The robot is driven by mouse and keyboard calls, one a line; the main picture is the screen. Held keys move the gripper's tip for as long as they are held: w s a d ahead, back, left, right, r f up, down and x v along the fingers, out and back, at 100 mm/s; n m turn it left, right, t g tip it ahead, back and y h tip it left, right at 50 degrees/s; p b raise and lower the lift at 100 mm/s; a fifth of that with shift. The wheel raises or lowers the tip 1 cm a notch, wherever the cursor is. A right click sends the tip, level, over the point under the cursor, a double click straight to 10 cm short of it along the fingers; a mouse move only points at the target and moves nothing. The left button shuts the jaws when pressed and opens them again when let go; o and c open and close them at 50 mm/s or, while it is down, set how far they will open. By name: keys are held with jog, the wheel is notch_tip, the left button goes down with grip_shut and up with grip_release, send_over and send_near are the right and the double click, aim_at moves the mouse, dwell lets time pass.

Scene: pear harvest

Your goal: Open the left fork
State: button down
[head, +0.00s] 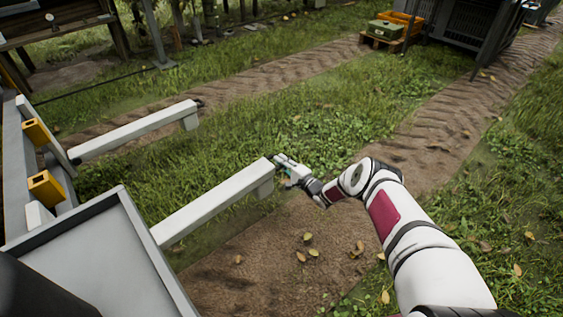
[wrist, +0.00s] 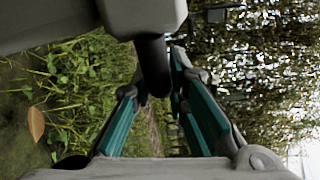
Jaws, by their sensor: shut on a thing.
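Two white fork beams reach out from the machine at the left of the head view. The near fork (head: 212,202) ends in a short downward block, which also shows pale at the top of the wrist view (wrist: 145,15). The far fork (head: 135,131) has a dark peg at its tip. My gripper (head: 282,164) is at the tip of the near fork. In the wrist view, the teal-lined fingers of my gripper (wrist: 158,98) are on either side of a dark round peg (wrist: 153,65) and shut on it. The exact contact is partly hidden.
Two yellow blocks (head: 45,187) sit on the machine's frame beside a grey tray (head: 92,250). Grass and a dirt track (head: 270,245) with leaves lie below. Crates on a pallet (head: 382,42) stand far back. Open ground lies between the forks.

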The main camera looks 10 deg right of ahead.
jog(key=shift+a+r, duration=0.1)
jog(key=shift+a, duration=0.2)
jog(key=c, duration=1.6)
grip_release()
jog(key=shift+o, duration=0.2)
jog(key=shift+r, duration=0.1)
jog(key=shift+d, duration=0.1)
jog(key=v, duration=1.2)
jog(key=shift+d+f, duration=0.15)
jog(key=shift+f, duration=0.1)
jog(key=shift+s, duration=0.1)
